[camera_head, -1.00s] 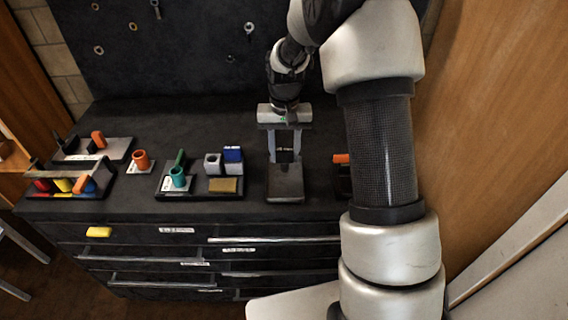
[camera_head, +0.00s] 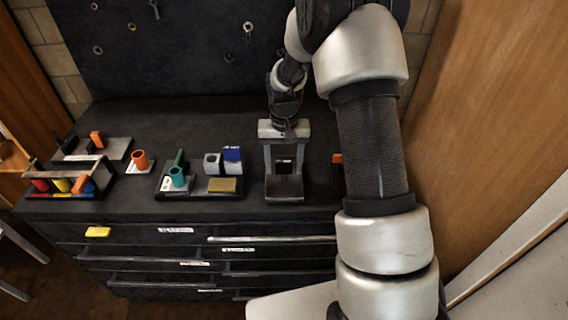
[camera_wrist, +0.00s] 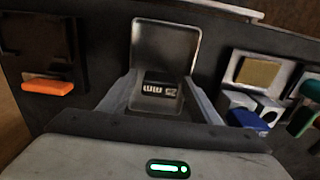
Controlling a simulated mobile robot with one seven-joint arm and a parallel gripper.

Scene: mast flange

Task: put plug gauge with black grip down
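My gripper (camera_head: 284,172) points down over a grey metal block or holder (camera_head: 284,196) near the front of the bench, right of centre. The grey plate (camera_wrist: 166,42) of the holder lies beyond the grip. The gauge's lower end is hidden, and I cannot tell how it is seated.
An orange ring (camera_head: 140,159) and racks of coloured grips stand farther left. An orange piece (camera_wrist: 47,87) lies close on the other side.

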